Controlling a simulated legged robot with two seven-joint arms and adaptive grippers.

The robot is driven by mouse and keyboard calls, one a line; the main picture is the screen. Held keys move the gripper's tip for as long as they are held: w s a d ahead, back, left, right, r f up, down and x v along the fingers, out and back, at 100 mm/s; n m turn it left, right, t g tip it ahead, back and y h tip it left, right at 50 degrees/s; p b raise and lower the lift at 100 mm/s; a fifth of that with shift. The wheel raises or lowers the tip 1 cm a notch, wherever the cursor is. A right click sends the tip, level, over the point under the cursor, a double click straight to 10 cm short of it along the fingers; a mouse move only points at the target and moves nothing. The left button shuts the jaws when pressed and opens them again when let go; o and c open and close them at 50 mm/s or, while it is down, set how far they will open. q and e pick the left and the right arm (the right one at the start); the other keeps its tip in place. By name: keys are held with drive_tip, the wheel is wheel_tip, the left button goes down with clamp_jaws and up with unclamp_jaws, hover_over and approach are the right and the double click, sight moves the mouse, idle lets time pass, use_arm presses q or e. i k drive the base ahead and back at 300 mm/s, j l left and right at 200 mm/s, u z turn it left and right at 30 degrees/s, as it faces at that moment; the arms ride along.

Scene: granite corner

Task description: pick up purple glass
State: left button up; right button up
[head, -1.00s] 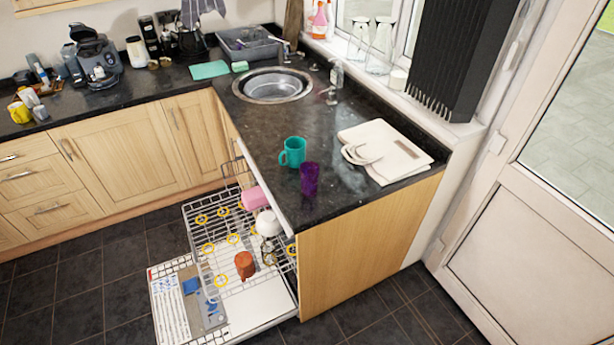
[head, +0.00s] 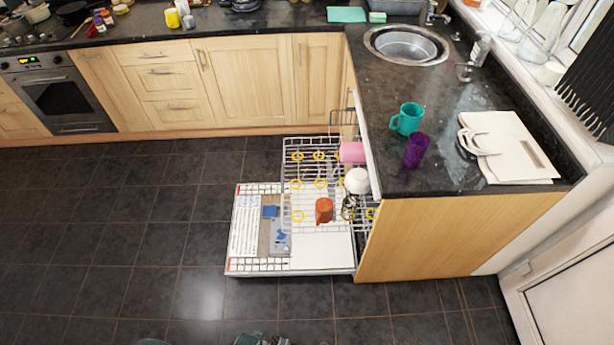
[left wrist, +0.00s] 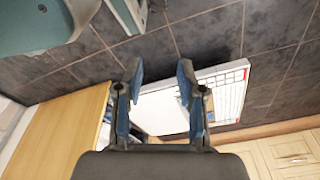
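The purple glass (head: 416,150) stands upright on the dark granite worktop (head: 400,87) near its front end, in the head view. A teal mug (head: 407,119) stands just behind it to the left, close to it. My left gripper (left wrist: 159,72) shows in the left wrist view with its two fingers apart and nothing between them. It is over the floor near the open dishwasher door, away from the glass. The glass is not seen in the left wrist view. My right gripper cannot be made out in either view.
White boards or bags (head: 507,147) lie right of the glass. The sink (head: 408,46) is farther back. The open dishwasher rack (head: 300,172) holds a pink cup (head: 351,152), a white bowl (head: 357,180) and an orange mug (head: 324,210). The floor (head: 110,230) at left is clear.

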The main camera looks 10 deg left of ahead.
sight(418, 143)
drive_tip(key=j+u, duration=0.4)
drive_tip(key=i, duration=0.6)
drive_tip(key=z, duration=1.4)
